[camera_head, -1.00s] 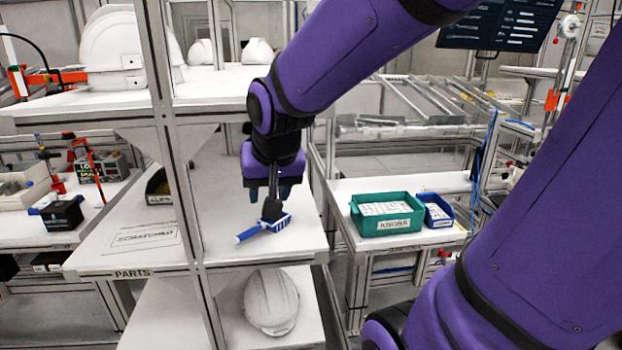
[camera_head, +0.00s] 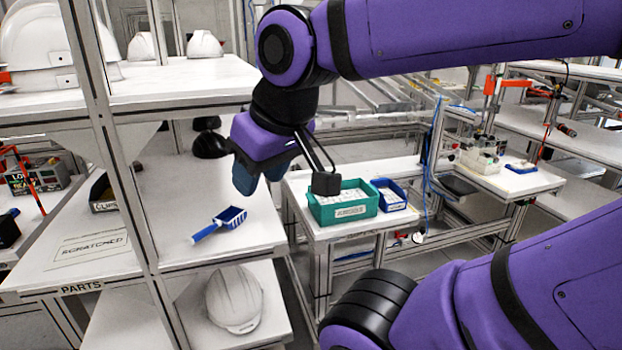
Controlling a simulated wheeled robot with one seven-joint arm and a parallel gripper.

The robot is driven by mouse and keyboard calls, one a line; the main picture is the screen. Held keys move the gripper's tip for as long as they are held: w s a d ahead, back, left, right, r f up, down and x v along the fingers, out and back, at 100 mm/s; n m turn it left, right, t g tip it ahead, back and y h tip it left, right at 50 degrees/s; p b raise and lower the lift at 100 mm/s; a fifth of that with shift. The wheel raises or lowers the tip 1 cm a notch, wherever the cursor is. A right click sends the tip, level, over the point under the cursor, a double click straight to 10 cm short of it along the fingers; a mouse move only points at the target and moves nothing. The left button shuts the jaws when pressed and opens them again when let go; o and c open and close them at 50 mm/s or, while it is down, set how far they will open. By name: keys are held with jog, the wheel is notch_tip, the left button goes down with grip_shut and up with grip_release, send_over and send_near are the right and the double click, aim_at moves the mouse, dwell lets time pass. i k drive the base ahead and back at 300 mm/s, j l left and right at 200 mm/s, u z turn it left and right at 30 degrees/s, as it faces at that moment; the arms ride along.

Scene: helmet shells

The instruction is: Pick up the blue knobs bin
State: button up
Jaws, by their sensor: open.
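The small blue bin (camera_head: 391,196) stands on the white side table, touching or very close to the right side of a larger teal bin (camera_head: 344,205). It holds pale parts, and no label is readable on it. The teal bin is full of small white pieces and has a front label that is hard to read, perhaps "KNOBS". My gripper (camera_head: 287,174) is open and empty, left of the blue bin. Its dark finger (camera_head: 325,183) overlaps the back left of the teal bin in the picture; I cannot tell its height.
A blue scoop-like tool (camera_head: 219,223) lies on the white parts shelf (camera_head: 258,232) to the left. The metal shelf post (camera_head: 118,150) stands at the left. A white helmet shell (camera_head: 234,298) sits on the lower shelf. A blue cable (camera_head: 433,150) hangs right of the blue bin.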

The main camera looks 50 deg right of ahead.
aim_at(393, 197)
jog(key=z, duration=1.9)
jog(key=u, duration=2)
jog(key=z, duration=1.9)
jog(key=i+l+z, duration=0.1)
jog(key=i, duration=0.05)
